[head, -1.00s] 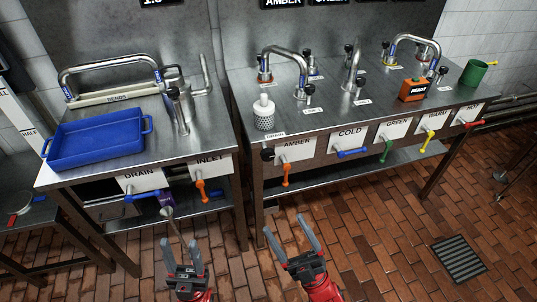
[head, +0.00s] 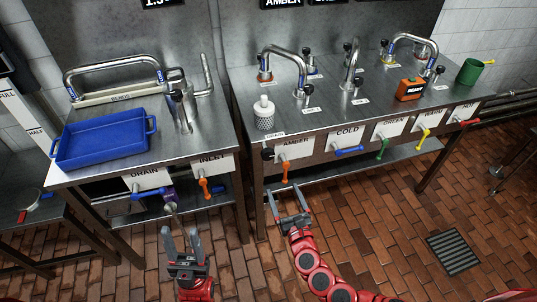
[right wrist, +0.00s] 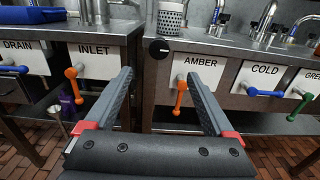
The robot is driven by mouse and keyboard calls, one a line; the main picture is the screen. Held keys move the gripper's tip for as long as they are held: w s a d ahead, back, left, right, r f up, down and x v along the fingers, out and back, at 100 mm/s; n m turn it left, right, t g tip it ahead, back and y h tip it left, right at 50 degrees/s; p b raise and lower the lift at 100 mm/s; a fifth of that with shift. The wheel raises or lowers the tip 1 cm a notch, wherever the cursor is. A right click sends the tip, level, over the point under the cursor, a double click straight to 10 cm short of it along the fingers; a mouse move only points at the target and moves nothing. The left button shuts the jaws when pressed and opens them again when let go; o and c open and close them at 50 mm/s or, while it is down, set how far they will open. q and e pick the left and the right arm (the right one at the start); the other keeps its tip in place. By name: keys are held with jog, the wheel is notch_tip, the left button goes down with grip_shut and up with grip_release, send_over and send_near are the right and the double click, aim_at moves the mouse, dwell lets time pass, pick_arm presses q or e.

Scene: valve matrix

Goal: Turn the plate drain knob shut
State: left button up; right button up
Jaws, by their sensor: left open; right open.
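A round black knob (head: 267,154) sits on the front edge of the right bench, left of the AMBER plate and below a small DRAIN label (head: 275,134). The right wrist view shows the knob (right wrist: 159,48) ahead, between the spread fingers and beyond their tips. A blue lever (head: 147,194) is under the DRAIN plate (head: 146,178) on the left bench. My right gripper (head: 287,190) is open and empty, in front of the right bench and just below the orange AMBER lever (head: 285,172). My left gripper (head: 181,230) is open and empty, low in front of the left bench.
An orange INLET lever (head: 205,188) hangs left of the gap between benches. Blue (head: 348,150), green (head: 383,149) and yellow (head: 424,144) levers stick out along the right bench. A blue tray (head: 105,143) lies on the left bench. The floor in front is open.

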send_near(269, 156)
jog(key=w, duration=0.2)
jog(key=b+x, duration=0.1)
jog(key=x, duration=0.1)
jog(key=b+x, duration=0.1)
jog(key=x, duration=0.3)
jog(key=shift+w+a+f+b, duration=0.25)
jog(key=shift+w+a+b, duration=0.05)
jog(key=shift+a+b, duration=0.1)
jog(key=shift+b+x, duration=0.35)
jog(key=shift+x, duration=0.45)
jog(key=shift+r, duration=0.15)
jog(key=c, duration=1.4)
